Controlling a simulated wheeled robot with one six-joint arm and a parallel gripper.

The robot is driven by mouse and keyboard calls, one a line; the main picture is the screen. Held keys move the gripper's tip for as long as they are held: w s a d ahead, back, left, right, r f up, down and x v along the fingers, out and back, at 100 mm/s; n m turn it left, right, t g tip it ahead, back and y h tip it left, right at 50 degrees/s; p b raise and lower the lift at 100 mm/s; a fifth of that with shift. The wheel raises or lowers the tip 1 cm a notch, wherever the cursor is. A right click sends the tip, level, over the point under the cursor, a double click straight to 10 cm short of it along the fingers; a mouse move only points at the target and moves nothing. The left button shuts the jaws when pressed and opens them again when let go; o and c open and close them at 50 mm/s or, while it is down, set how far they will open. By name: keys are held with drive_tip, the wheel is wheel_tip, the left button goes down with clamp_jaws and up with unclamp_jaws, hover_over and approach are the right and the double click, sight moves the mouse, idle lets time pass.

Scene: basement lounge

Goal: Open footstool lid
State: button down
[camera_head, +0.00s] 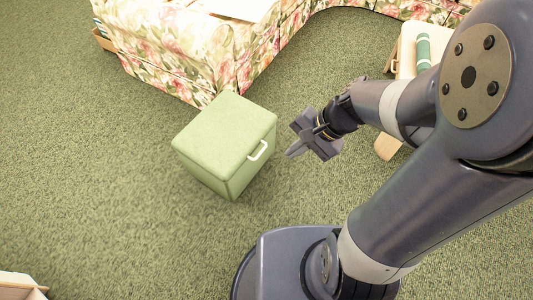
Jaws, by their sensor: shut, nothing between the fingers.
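The green footstool (224,139) stands on the carpet left of the middle in the head view. It is a box with a padded lid (222,133), and the lid lies closed on top. A white handle (258,151) is on its right-hand face, near the top edge. My gripper (292,152) is to the right of the footstool, a short way from the handle and apart from it. It is shut and holds nothing. My arm comes in from the right side.
A floral sofa (185,45) stands behind the footstool, close to its far corner. A small pale wooden table (408,62) with a green rolled item (423,50) is at the upper right, partly behind my arm. Carpet is clear at left.

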drive_tip(key=w+f+m+t+y+b, duration=0.15)
drive_tip(key=w+f+m+b, duration=0.5)
drive_tip(key=f, duration=0.95)
drive_tip(key=w+f+m+t+y+b, duration=0.1)
drive_tip(key=w+f+m+t+b, duration=0.2)
drive_tip(key=w+f+m+b, duration=0.85)
drive_tip(key=w+f+t+y+b, duration=0.1)
drive_tip(key=w+f+t+b, duration=0.15)
drive_tip(key=f, duration=1.75)
drive_tip(key=b+x, duration=0.4)
drive_tip(key=x, duration=0.5)
drive_tip(key=r, duration=0.3)
drive_tip(key=shift+w+a+r+b, duration=0.35)
drive_tip(key=shift+a+b, duration=0.05)
